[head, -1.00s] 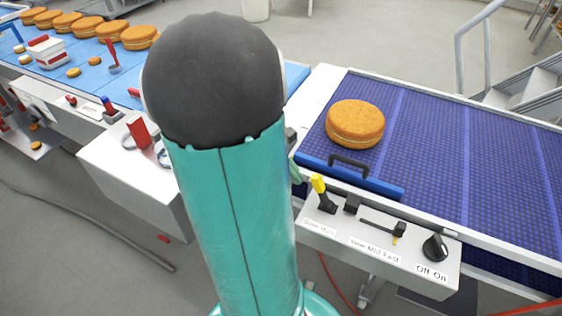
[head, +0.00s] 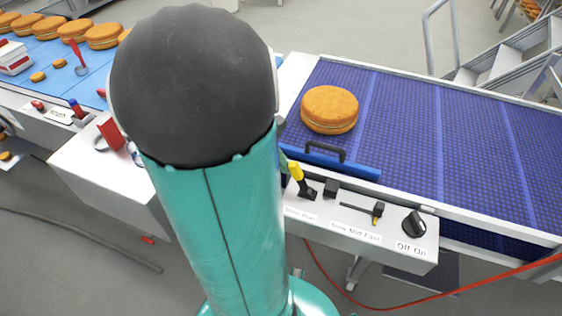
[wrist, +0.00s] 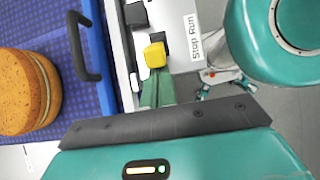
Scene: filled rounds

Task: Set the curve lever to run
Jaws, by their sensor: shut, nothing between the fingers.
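The yellow-tipped lever (head: 296,171) stands on the white control box (head: 418,254), above a label reading "Stop Run" (head: 300,216). It leans left, toward the Stop end. In the wrist view its yellow tip (wrist: 155,54) leans toward my gripper, and the label (wrist: 195,37) is beside it. My gripper (wrist: 157,78) is shut and empty, with its green fingertips right at the lever's tip on the Stop side. I cannot tell whether they touch it. In the head view my arm hides most of the gripper.
A "Slow Mid Fast" slider (head: 376,209) and black "Off On" knob (head: 413,223) share the box. A blue bar with a black handle (head: 326,151) edges the purple belt (head: 430,130), which carries an orange cake round (head: 330,109). Another control box (head: 92,160) is left.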

